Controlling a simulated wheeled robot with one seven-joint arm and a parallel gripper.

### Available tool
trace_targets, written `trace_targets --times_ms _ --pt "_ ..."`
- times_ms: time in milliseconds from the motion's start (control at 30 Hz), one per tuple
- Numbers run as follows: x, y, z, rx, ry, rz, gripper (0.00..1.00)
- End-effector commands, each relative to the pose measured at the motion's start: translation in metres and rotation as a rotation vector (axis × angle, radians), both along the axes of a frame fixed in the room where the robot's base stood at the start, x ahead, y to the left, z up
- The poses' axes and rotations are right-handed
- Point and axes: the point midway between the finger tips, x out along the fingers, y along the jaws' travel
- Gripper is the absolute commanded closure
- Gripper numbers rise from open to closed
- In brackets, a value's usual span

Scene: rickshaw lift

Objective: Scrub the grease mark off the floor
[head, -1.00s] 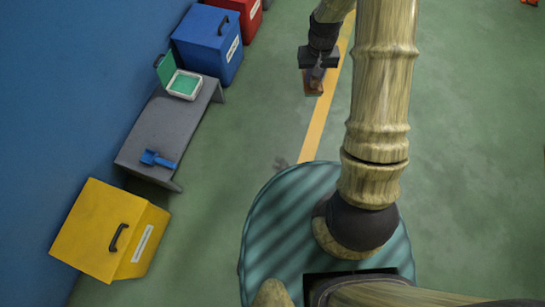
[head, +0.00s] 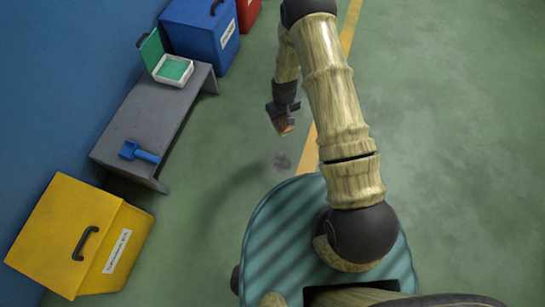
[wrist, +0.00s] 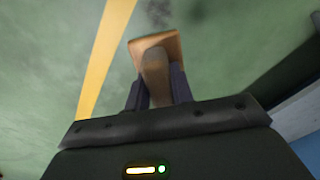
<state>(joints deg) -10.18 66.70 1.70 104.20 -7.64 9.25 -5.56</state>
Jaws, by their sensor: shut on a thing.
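The grease mark (head: 282,161) is a dark smudge on the green floor, just left of the yellow line and close to my base. It also shows at the top of the wrist view (wrist: 158,12). My gripper (head: 286,121) is shut on a wooden scrubbing brush (wrist: 155,48), seen as a tan block with a rounded handle between the dark fingers. In the head view the brush (head: 287,130) hangs a little beyond the mark, apart from it. The brush's underside is hidden, and its height over the floor is hard to tell.
A grey bench (head: 165,115) along the blue wall holds an open white-and-green box (head: 172,69) and a blue tool (head: 139,152). A yellow bin (head: 70,235), a blue bin (head: 203,30) and a red bin (head: 247,12) stand by the wall. The floor around the mark is clear.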

Motion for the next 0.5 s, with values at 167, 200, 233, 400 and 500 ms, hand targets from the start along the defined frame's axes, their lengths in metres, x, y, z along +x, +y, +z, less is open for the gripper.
trace_targets --times_ms 167,200,233,400,500 --pt "-0.013 0.016 -0.089 -0.002 0.003 0.089 1.0" --pt "-0.016 0.019 -0.106 -0.004 0.003 0.108 1.0" --pt "-0.018 0.022 -0.119 -0.003 0.002 0.122 1.0" --pt "-0.031 0.032 -0.178 -0.006 0.001 0.196 1.0" --pt "-0.035 0.036 -0.197 -0.006 -0.002 0.224 1.0"
